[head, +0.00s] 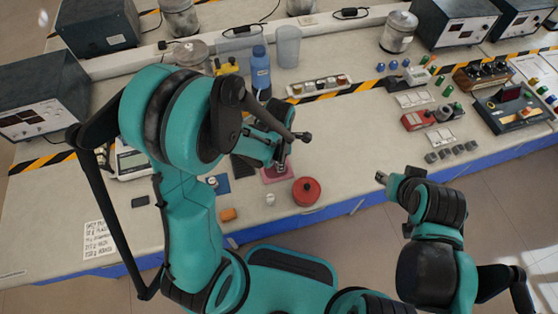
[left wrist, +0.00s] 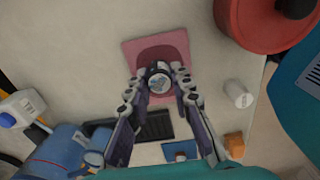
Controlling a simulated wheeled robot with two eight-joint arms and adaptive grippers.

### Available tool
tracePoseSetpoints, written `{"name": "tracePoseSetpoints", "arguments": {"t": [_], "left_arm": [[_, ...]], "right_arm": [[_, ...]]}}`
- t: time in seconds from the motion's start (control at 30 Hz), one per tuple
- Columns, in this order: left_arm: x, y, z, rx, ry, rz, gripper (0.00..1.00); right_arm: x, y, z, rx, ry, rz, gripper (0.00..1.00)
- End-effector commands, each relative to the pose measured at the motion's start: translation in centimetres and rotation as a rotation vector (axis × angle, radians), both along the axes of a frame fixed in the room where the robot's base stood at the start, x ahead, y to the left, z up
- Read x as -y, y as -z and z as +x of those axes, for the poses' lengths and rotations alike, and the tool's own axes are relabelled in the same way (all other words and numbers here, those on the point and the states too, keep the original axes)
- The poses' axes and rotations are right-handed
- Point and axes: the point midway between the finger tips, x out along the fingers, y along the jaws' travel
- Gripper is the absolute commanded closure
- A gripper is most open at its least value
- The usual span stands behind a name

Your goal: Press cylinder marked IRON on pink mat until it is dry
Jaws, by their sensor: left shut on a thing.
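The pink mat (head: 270,178) lies near the front edge of the bench, and it also shows in the left wrist view (left wrist: 183,42). It has a darker red patch around the cylinder. My left gripper (left wrist: 160,80) is shut on a small cylinder (left wrist: 160,86) with a pale, bluish-marked top, over that patch; I cannot read its mark or tell whether it touches the mat. In the head view my left gripper (head: 280,160) points down at the mat. My right gripper (head: 383,178) hangs in front of the bench; its jaws are unclear.
A red round pot with a black knob (head: 306,191) stands close right of the mat. A small white cylinder (head: 270,199) and an orange block (head: 228,214) are in front. A blue bottle (head: 260,72) stands behind. A blue mat (head: 220,185) lies left.

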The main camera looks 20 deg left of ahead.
Motion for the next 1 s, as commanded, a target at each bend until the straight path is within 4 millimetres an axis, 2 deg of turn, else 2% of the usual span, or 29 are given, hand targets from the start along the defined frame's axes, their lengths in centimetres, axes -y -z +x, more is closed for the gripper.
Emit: {"name": "tracePoseSetpoints", "arguments": {"t": [0.57,1.0], "left_arm": [[0.0,0.91,0.0,0.0,0.0,0.0,1.0],[0.0,0.89,0.0,0.0,0.0,0.0,1.0]], "right_arm": [[0.0,0.93,0.0,0.0,0.0,0.0,0.6],[0.0,0.97,0.0,0.0,0.0,0.0,0.6]]}}
